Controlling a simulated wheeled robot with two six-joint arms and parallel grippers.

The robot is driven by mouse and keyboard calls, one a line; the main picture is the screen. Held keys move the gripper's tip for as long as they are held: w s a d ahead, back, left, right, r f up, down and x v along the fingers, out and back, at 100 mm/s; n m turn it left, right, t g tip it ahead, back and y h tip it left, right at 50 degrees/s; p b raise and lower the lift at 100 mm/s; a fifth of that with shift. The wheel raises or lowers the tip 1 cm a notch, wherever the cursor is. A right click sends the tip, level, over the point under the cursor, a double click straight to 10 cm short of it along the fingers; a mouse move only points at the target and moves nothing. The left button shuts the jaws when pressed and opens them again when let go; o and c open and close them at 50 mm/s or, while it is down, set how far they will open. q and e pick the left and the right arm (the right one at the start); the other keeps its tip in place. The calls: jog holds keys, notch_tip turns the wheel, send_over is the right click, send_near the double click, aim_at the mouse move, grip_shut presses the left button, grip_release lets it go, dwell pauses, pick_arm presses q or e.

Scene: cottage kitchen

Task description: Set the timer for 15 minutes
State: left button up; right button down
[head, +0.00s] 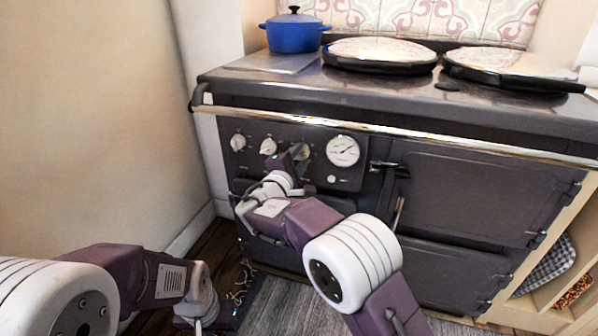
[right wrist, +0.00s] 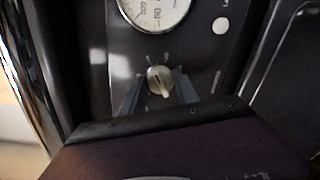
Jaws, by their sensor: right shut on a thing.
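The stove's dark control panel (head: 320,172) carries three pale knobs and a round white gauge (head: 342,151). My right gripper (head: 297,158) is at the knob (head: 303,151) nearest the gauge and partly covers it. In the right wrist view the two fingers are shut on this knob (right wrist: 160,80), one on each side. A pale pointer line runs along the knob, and small marks surround it, too blurred to read. The gauge (right wrist: 155,10) shows at the top of that view. My left gripper (head: 236,308) is low at the left, near the floor; its fingers are unclear.
The other two knobs, the left one (head: 238,142) and the middle one (head: 268,146), sit left of the held knob. A steel rail (head: 400,131) runs across the stove front above the panel. A blue pot (head: 294,32) stands on top. A plain wall (head: 95,120) is at the left.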

jog(key=shift+f+m+b, duration=0.15)
jog(key=shift+m+b, duration=0.95)
jog(key=shift+b, duration=0.5)
jog(key=shift+m+b, duration=0.3)
jog(key=shift+b, duration=0.2)
jog(key=shift+r, duration=0.2)
jog(key=c, duration=0.9)
grip_release()
jog(key=shift+w+f, duration=0.1)
